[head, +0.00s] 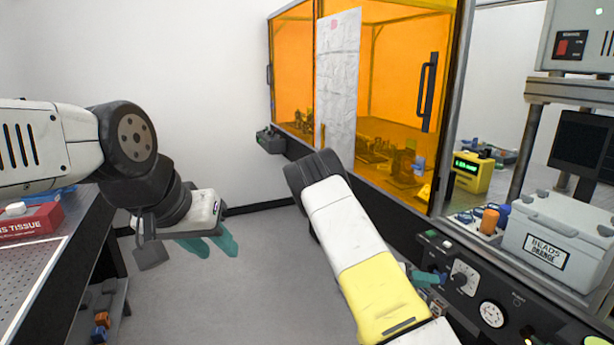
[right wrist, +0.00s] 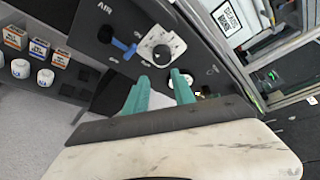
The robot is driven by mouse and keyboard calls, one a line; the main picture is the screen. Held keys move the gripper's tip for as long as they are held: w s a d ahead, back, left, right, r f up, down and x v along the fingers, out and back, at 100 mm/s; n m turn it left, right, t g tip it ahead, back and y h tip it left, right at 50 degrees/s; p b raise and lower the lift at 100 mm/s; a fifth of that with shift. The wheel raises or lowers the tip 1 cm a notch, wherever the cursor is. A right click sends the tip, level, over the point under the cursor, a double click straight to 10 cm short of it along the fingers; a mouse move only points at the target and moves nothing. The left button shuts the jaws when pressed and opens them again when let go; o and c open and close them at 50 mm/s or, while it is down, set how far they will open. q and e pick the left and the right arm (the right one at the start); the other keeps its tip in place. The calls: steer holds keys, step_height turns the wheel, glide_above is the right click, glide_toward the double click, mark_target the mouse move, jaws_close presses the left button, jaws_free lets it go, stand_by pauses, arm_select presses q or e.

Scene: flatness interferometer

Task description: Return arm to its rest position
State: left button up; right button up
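In the head view my left gripper (head: 212,244) hangs over the floor at the left, its two teal fingers apart with nothing between them. My right arm (head: 355,250) reaches up from the lower right and bends at a black joint. Its gripper is mostly hidden behind the arm; teal shows near the control panel (head: 470,255). In the right wrist view the right gripper's (right wrist: 160,90) two teal fingers are apart and empty, close to the panel. A blue handle (right wrist: 124,48) and a dial (right wrist: 160,47) lie beyond the fingertips; I cannot tell any contact.
An orange-windowed enclosure (head: 390,85) stands behind the right arm. A white bin labelled beads (head: 555,240) sits at the right. A bench with a red tissue box (head: 30,220) is at the left. Small boxes (right wrist: 40,48) stand on a shelf. The floor between is clear.

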steer(key=s+a+r+m+t+y, duration=0.2)
steer(key=s+a+r+m+y, duration=0.6)
steer(key=r+m, duration=0.7)
steer(key=s+a+r+m+t+y, duration=0.3)
steer(key=s+a+r+m+y, duration=0.6)
steer(key=s+a+r+m, duration=0.4)
steer(key=s+r+m, duration=0.1)
steer(key=s+r, duration=0.1)
steer(key=s, duration=0.1)
steer(key=shift+a+r+m, duration=0.15)
steer(key=shift+r+m, duration=0.1)
steer(key=shift+m, duration=0.15)
steer(key=shift+s, duration=0.1)
